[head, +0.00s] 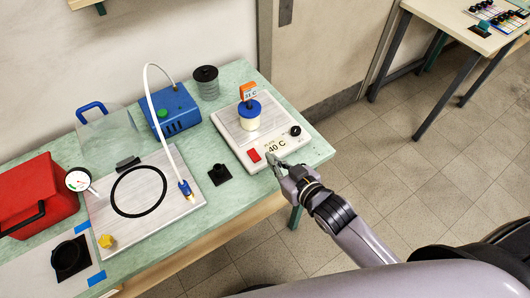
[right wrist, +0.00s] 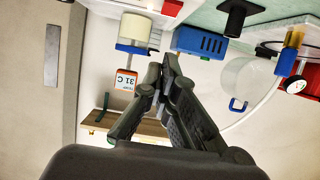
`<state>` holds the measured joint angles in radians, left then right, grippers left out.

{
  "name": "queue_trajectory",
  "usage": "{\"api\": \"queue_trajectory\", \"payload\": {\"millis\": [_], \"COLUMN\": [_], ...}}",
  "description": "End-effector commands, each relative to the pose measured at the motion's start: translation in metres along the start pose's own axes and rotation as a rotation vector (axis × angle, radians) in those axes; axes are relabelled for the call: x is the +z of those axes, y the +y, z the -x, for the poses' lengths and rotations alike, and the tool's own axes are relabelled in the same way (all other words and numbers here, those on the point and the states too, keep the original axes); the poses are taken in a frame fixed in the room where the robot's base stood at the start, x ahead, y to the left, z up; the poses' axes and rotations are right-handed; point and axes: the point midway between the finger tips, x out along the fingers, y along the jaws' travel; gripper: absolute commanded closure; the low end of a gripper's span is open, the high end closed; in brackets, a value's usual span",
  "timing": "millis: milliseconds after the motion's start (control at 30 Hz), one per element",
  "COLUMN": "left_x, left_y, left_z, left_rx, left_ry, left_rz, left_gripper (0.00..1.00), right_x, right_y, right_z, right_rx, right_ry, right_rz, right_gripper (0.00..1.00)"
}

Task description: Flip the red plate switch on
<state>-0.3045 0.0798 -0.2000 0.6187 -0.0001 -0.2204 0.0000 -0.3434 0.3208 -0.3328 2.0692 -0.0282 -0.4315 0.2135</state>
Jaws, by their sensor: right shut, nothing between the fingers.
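The red plate switch (head: 254,155) is a small red rocker on the front panel of the white hot plate (head: 232,136), left of its "40 C" marking. It also shows at the top edge of the right wrist view (right wrist: 172,7). My right gripper (head: 275,164) is shut and empty at the plate's front edge, to the right of the switch and apart from it. Its closed fingertips (right wrist: 168,60) point toward the plate in the right wrist view. I cannot tell whether the switch is on or off. My left gripper is not in view.
A cream cup with a blue lid (head: 249,113) and an orange "31 C" thermometer (head: 248,91) stands on the plate, beside a black knob (head: 295,131). Open floor is at right.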

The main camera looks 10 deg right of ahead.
Motion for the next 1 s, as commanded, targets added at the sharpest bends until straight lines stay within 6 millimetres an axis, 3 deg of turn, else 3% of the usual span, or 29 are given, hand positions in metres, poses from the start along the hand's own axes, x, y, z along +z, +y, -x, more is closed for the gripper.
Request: {"api": "queue_trajectory", "payload": {"millis": [100,300,1000], "left_x": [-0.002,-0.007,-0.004], "left_y": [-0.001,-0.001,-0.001], "left_z": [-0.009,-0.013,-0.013], "left_rx": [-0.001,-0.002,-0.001], "left_ry": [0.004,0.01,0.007], "left_rz": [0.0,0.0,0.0], "left_gripper": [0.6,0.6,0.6], "right_x": [0.008,0.01,0.013], "right_y": [0.0,0.0,0.001], "right_z": [0.02,0.037,0.04], "right_rx": [0.0,0.001,0.002], "right_ry": [-0.001,0.0,-0.005], "right_rz": [0.0,-0.001,0.0], "right_gripper": [1.0,1.0,1.0]}}
